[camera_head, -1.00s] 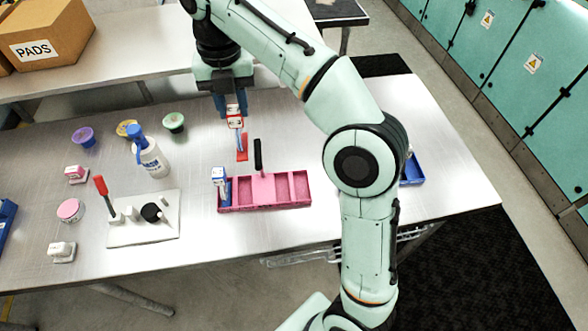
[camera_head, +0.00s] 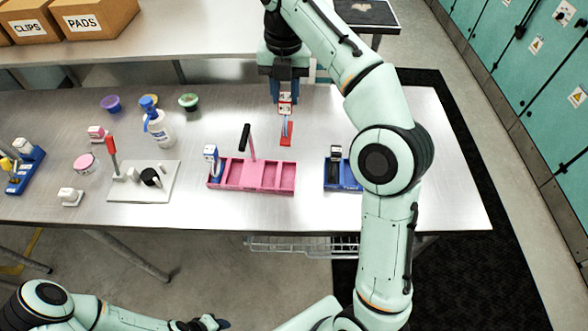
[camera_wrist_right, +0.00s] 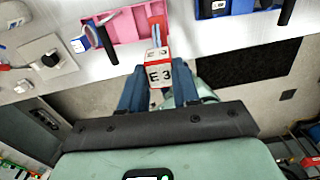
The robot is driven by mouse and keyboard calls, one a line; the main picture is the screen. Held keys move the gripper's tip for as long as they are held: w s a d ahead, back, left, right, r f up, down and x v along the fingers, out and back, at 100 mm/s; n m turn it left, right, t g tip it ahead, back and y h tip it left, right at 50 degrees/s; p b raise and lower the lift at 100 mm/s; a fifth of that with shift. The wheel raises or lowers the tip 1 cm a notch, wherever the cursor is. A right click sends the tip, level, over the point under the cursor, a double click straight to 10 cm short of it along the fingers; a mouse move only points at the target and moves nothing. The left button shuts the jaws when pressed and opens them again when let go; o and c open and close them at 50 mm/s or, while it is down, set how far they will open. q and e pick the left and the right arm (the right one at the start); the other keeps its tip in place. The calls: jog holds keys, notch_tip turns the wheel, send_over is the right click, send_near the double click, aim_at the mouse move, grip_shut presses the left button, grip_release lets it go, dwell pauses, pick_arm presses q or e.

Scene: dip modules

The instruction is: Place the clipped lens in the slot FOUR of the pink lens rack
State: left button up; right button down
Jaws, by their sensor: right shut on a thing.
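My right gripper (camera_head: 286,84) is shut on the clipped lens (camera_head: 286,108), which hangs over the table behind the pink rack. Its clip is red and white, with a blue stem and a red part below. In the right wrist view, the clip (camera_wrist_right: 158,74) reads "E3" between the blue fingers (camera_wrist_right: 158,92). The pink lens rack (camera_head: 252,187) lies at the table's front. Its left end holds another lens with a white and blue clip (camera_head: 211,160); the compartments to the right look empty. Slot numbers are unreadable. Part of my left gripper (camera_head: 207,323) shows at the bottom edge; its jaws are unclear.
A black handle (camera_head: 245,138) stands up from the pink rack. A blue rack (camera_head: 342,185) sits to its right, partly behind my right arm. A white board (camera_head: 125,192), a spray bottle (camera_head: 159,130) and small bowls stand left. Table between held lens and pink rack is clear.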

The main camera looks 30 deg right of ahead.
aim_at(286, 111)
notch_tip(286, 111, down, 6)
jog(key=shift+r, duration=0.25)
jog(key=f, duration=0.2)
jog(key=f+b, duration=0.1)
jog(key=f, duration=0.2)
jog(key=f+b, duration=0.1)
jog(key=f, duration=0.2)
jog(key=shift+s, duration=0.25)
pick_arm(q)
jog(key=s+f+b, duration=0.1)
jog(key=s+f, duration=0.3)
jog(key=s, duration=0.1)
jog(key=shift+f+g, duration=0.3)
pick_arm(e)
jog(key=f, duration=0.5)
jog(key=shift+w+f, duration=0.2)
jog(key=shift+f, duration=0.2)
pick_arm(q)
jog(key=shift+w, duration=0.15)
pick_arm(e)
jog(key=shift+w, duration=0.15)
jog(key=shift+f, duration=0.15)
jog(key=c, duration=0.8)
grip_release()
